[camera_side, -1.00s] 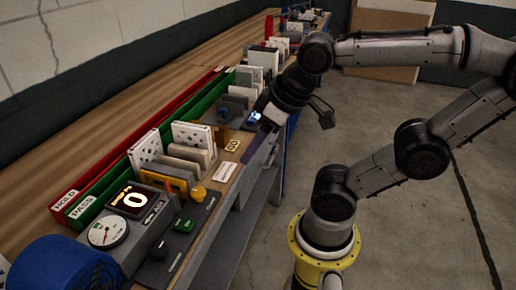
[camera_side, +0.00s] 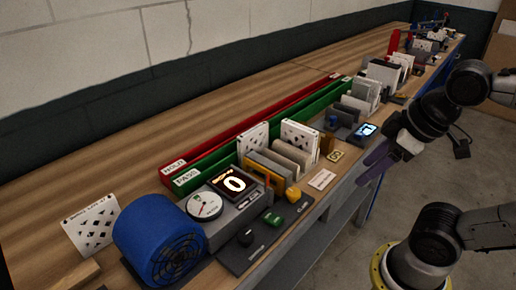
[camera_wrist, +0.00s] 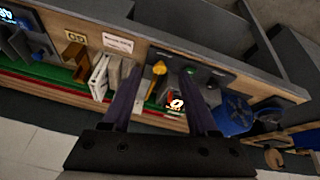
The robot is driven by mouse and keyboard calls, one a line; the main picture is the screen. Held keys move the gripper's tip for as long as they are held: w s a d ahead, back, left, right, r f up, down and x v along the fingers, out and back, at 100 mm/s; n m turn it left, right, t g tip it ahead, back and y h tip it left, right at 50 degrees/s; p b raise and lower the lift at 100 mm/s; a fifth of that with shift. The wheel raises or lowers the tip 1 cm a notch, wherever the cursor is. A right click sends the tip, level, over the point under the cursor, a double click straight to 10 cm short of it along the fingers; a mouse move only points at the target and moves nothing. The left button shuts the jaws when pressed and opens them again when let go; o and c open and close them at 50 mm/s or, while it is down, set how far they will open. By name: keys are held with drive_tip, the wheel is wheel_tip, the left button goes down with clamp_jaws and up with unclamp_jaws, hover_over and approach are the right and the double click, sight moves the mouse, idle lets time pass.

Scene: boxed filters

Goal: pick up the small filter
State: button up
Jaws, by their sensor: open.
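Boxed filters stand upright in a row on the bench in the side view: white dotted panels (camera_side: 300,137) and plain grey-tan panels (camera_side: 291,153). I cannot tell which one is the small filter. In the wrist view, a white panel (camera_wrist: 98,76) and tan panels (camera_wrist: 114,72) show beside my left finger. My gripper (camera_side: 372,168) is open and empty, out by the bench's front edge, apart from the panels. Its two dark purple fingers are spread in the wrist view (camera_wrist: 160,88).
A green PASS rail (camera_side: 215,174) and a red HOLD rail (camera_side: 210,155) run behind the panels. A lit "0" display (camera_side: 234,182), a round gauge (camera_side: 205,206) and a blue roll (camera_side: 150,240) stand at the near end. A small lit screen (camera_side: 366,130) is by my gripper.

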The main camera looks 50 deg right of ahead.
drive_tip(key=w+r+n, duration=0.4)
drive_tip(key=r+n, duration=0.2)
drive_tip(key=r, duration=0.2)
drive_tip(key=w+d+r+n+g, duration=0.2)
drive_tip(key=w+r+n, duration=0.45)
drive_tip(key=w, duration=0.45)
drive_tip(key=n+g+h, duration=0.1)
drive_tip(key=n+g, duration=0.2)
hover_over(253, 130)
drive_tip(key=f, duration=1.7)
drive_tip(key=shift+a, duration=0.35)
drive_tip(key=shift+d+f, duration=0.15)
drive_tip(key=shift+f, duration=0.9)
drive_tip(key=shift+d+f, duration=0.2)
drive_tip(key=shift+f, duration=0.85)
drive_tip(key=shift+d+f, duration=0.15)
drive_tip(key=shift+f, duration=0.9)
clamp_jaws()
